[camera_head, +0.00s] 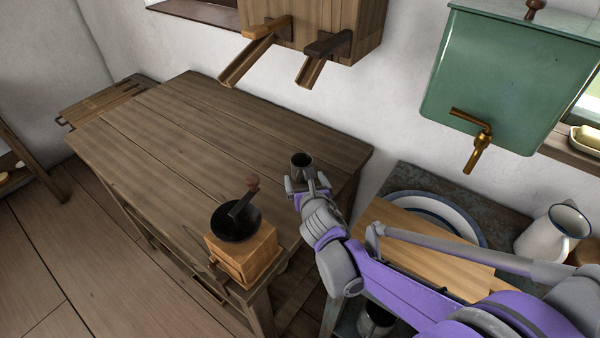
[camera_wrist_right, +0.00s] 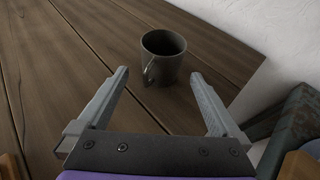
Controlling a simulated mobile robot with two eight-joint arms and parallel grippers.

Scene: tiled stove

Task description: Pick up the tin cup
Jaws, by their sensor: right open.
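The tin cup (camera_head: 301,164) is small, dark grey and stands upright on the wooden table (camera_head: 160,137), near its right end. In the head view the gripper partly covers the cup's lower part. My left gripper is not in view.
A wooden coffee grinder (camera_head: 243,253) with a crank stands at the table's front corner, left of my right arm. Wooden spouts (camera_head: 250,55) hang from a box above. A green tank (camera_head: 510,80) with a brass tap, a white jug (camera_head: 553,236) and a plate (camera_head: 470,228) are at right.

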